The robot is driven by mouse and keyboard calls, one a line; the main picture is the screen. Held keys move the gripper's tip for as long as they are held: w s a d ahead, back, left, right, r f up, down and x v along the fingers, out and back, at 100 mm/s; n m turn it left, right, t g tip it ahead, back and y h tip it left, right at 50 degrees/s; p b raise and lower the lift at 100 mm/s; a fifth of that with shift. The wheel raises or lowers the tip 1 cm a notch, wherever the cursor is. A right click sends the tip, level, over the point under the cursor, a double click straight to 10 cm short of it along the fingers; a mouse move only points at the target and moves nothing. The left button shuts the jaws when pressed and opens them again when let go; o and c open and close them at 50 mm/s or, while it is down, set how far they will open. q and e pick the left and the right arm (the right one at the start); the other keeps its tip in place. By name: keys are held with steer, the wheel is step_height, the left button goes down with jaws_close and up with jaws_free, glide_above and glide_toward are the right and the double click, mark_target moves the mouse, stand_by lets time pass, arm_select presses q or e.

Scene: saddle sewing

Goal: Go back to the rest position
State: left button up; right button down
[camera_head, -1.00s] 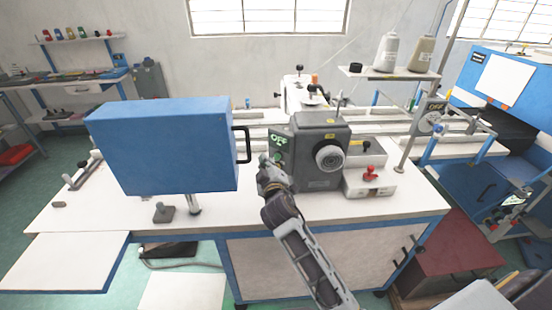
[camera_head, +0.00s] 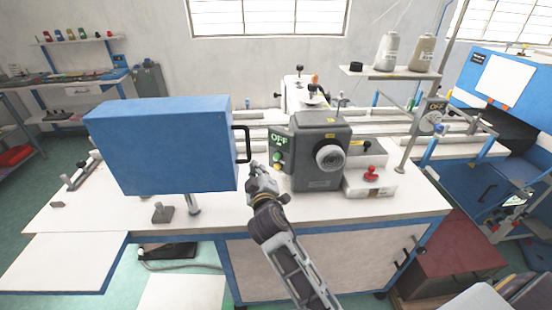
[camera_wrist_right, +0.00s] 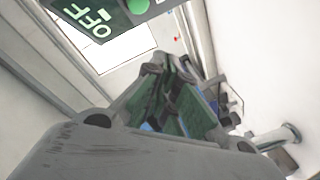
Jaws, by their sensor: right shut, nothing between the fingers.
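My right gripper (camera_head: 256,168) is in the middle of the head view, in front of the white table and just left of the dark grey control box (camera_head: 318,150). It is shut and empty, apart from the box. In the right wrist view the gripper's fingers (camera_wrist_right: 172,88) are together with nothing between them. The box's green "OFF" sign (camera_head: 279,139) and buttons are visible to the right of the gripper; the sign also shows in the right wrist view (camera_wrist_right: 95,18). My left gripper is not in view.
A large blue box (camera_head: 160,145) with a black handle (camera_head: 242,144) stands left of the gripper, close by. A white unit with a red knob (camera_head: 370,173) is right of the control box.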

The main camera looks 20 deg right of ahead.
stand_by(0.7)
steer(key=s+d+f+m+g, duration=0.2)
steer(key=s+d+f+g, duration=0.1)
steer(key=s+f, duration=0.3)
steer(key=s+d+f+m+g, duration=0.25)
steer(key=s+f+g, duration=0.2)
steer(key=f, duration=0.25)
steer(key=s+f+m+g+y, duration=0.1)
steer(key=s+f+g+y, duration=0.2)
steer(key=s, duration=0.6)
steer(key=s+f+g, duration=0.3)
steer(key=s+f, duration=0.2)
steer(key=s, duration=0.4)
step_height(320, 180, down, 33)
steer(key=s+d+g, duration=0.1)
steer(key=s, duration=0.2)
steer(key=s+d+f, duration=0.2)
steer(key=s+f, duration=0.7)
steer(key=s, duration=0.1)
steer(key=s+d+f+g, duration=0.1)
steer(key=s+d+f, duration=0.2)
steer(key=s+f, duration=0.7)
steer(key=shift+s+d+f, duration=0.15)
steer(key=shift+s+d, duration=0.2)
steer(key=shift+s, duration=0.4)
